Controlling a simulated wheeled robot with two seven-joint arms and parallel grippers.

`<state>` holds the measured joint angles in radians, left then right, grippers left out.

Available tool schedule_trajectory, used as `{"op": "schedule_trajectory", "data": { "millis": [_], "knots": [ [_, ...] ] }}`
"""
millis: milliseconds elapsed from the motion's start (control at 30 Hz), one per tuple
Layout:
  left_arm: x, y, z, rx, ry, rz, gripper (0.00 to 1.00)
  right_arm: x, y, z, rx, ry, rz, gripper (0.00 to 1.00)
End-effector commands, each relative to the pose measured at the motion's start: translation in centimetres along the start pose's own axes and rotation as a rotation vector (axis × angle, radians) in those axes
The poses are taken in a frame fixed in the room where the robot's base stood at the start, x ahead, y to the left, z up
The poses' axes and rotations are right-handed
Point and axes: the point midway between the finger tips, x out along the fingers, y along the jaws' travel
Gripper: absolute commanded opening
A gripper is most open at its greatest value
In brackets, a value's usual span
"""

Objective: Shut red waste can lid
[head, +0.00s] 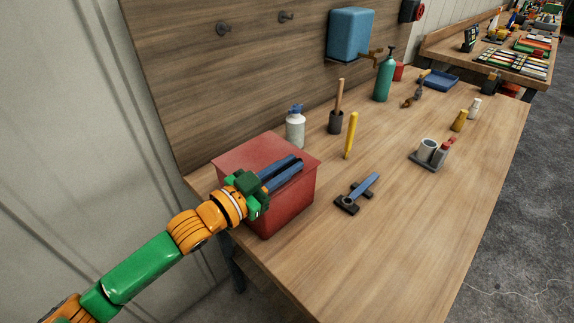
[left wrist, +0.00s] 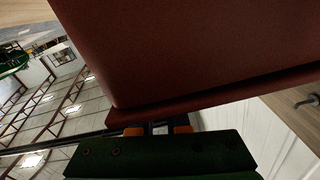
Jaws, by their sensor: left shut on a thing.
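The red waste can (head: 285,210) is a box at the left end of the workbench. Its paler red lid (head: 245,152) looks flat across the top; whether a small gap is left under it I cannot tell. My left gripper (head: 296,163) reaches in from the left, its blue fingers over the lid's near right part. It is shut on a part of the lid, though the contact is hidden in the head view. In the left wrist view a dark red panel (left wrist: 190,50) with a rim fills the upper part, right at the fingertips. My right gripper is not in view.
A white bottle (head: 295,130) stands just behind the can. The bench's near right part (head: 400,240) is clear. A wooden back panel rises behind.

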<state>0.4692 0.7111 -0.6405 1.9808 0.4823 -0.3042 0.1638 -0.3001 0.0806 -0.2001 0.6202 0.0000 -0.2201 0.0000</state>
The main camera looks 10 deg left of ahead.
Motion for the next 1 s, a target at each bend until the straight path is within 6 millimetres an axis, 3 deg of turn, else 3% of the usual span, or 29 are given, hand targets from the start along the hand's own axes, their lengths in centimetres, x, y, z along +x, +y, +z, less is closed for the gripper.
{"op": "schedule_trajectory", "data": {
  "millis": [300,333,400,733,1000],
  "knots": [
    [0.0,0.2,0.5,-0.003,-0.010,0.003,0.00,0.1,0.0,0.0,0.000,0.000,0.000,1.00],
    [0.0,0.2,0.5,-0.003,-0.011,0.003,0.22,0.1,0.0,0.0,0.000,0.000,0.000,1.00],
    [0.0,0.2,0.5,-0.003,-0.010,0.003,0.41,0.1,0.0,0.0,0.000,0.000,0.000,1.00],
    [-0.3,0.1,0.4,-0.002,-0.008,0.000,0.42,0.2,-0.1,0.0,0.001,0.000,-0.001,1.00],
    [-5.7,0.1,0.8,-0.002,-0.013,0.002,0.42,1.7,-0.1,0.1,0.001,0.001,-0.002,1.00]
  ]
}}
